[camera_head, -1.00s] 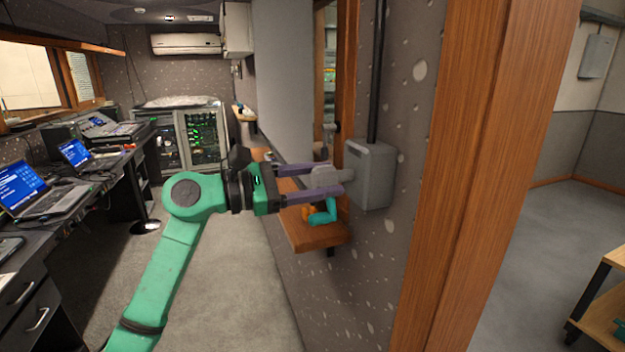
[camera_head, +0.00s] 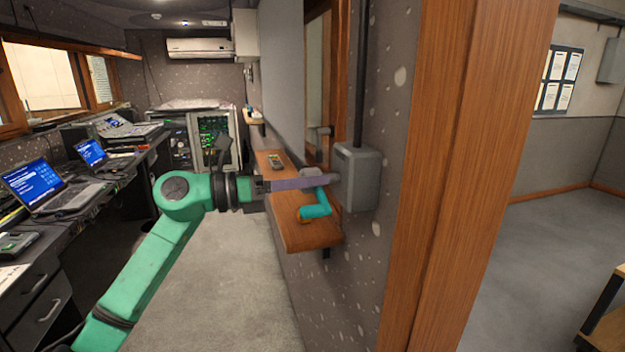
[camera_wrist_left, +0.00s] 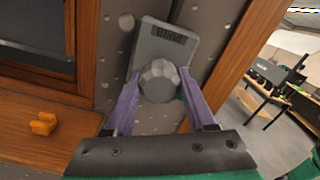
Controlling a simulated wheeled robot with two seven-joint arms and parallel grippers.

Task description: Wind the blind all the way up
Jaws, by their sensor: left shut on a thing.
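A grey box marked "Blind" (camera_wrist_left: 165,45) is fixed to the speckled wall; it also shows in the head view (camera_head: 359,180). A grey faceted knob (camera_wrist_left: 159,82) stands out from its face. My left gripper (camera_head: 330,180) is shut on this knob, with one purple finger on each side of it in the wrist view (camera_wrist_left: 160,98). A smooth grey panel (camera_head: 283,75), which looks like the blind, hangs on the wall beside the wooden window frame (camera_head: 317,85). Its lower edge is partly hard to make out. My right gripper is out of view.
A wooden shelf (camera_head: 312,236) juts out just below my left gripper, with a small remote (camera_head: 276,161) on it. A teal bent piece (camera_head: 317,207) shows by the fingers. An orange object (camera_wrist_left: 42,124) lies on wood. A wooden post (camera_head: 450,180) stands right of the box.

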